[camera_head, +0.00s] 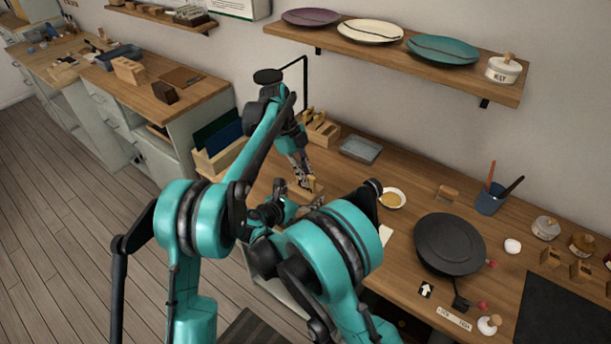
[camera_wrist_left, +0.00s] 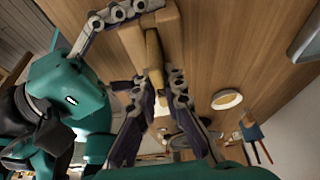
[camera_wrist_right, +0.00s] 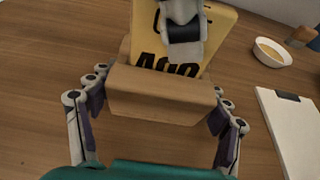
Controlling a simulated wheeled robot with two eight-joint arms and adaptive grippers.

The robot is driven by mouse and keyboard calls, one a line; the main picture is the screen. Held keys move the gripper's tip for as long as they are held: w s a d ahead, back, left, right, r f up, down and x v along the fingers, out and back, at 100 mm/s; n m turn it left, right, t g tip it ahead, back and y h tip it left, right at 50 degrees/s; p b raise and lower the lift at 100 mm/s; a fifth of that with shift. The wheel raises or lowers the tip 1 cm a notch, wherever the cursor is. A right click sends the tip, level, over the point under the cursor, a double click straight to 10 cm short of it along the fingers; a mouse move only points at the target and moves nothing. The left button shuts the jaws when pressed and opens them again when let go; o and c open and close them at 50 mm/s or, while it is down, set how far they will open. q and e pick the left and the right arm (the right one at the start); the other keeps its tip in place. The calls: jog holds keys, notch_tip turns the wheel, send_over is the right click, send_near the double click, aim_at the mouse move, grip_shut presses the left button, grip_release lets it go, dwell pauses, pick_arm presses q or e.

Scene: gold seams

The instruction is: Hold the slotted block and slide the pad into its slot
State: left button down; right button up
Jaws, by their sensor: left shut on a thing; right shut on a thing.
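The slotted block (camera_wrist_right: 160,92) is brown wood. In the right wrist view it sits between the two fingers of my right gripper (camera_wrist_right: 160,84), which is shut on it. The pad (camera_wrist_right: 152,52) is yellow with black lettering and stands up behind the block's near wall. Its lower edge is hidden there, so I cannot tell how deep it sits in the slot. My left gripper (camera_wrist_left: 157,80) is shut on the pad, which shows edge-on (camera_wrist_left: 153,52) against the block (camera_wrist_left: 132,42) in the left wrist view. In the head view both grippers meet at the bench, partly hidden by my arms.
A small white dish (camera_head: 393,198) with yellow contents lies to the right on the wooden bench. A white card with a dark clip (camera_wrist_right: 290,125) lies near the block. A black round wheel (camera_head: 450,243) stands farther right. A grey tray (camera_head: 360,149) is behind.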

pick_arm(q)
jog(key=c, duration=1.5)
grip_release()
jog(key=shift+c, duration=0.2)
jog(key=shift+r, duration=0.1)
jog(key=v, duration=1.2)
pick_arm(e)
jog(key=o, duration=1.3)
jog(key=shift+o, duration=0.2)
